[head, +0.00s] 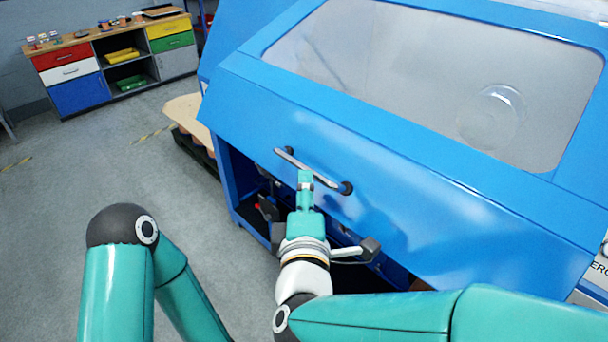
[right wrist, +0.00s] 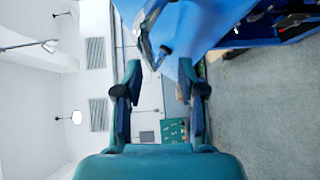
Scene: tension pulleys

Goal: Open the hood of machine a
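The machine's blue hood (head: 400,165), with a large clear window (head: 400,70), fills the right of the head view. A dark opening shows below the hood's lower edge; I cannot tell how far the hood is raised. A metal bar handle (head: 291,161) with black end mounts is on the hood's front panel. My right gripper (head: 305,180) is at the handle, overlapping it in the head view. In the right wrist view, its two fingers (right wrist: 160,78) are apart, with the handle (right wrist: 150,28) just beyond their tips. Contact is not clear. My left gripper is out of view.
A workbench (head: 75,47) with coloured drawers stands at the far left. A pallet with a light board on top (head: 186,112) lies beside the machine. Dark machine parts (head: 267,207) show under the hood. The grey floor (head: 120,150) at left is mostly clear.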

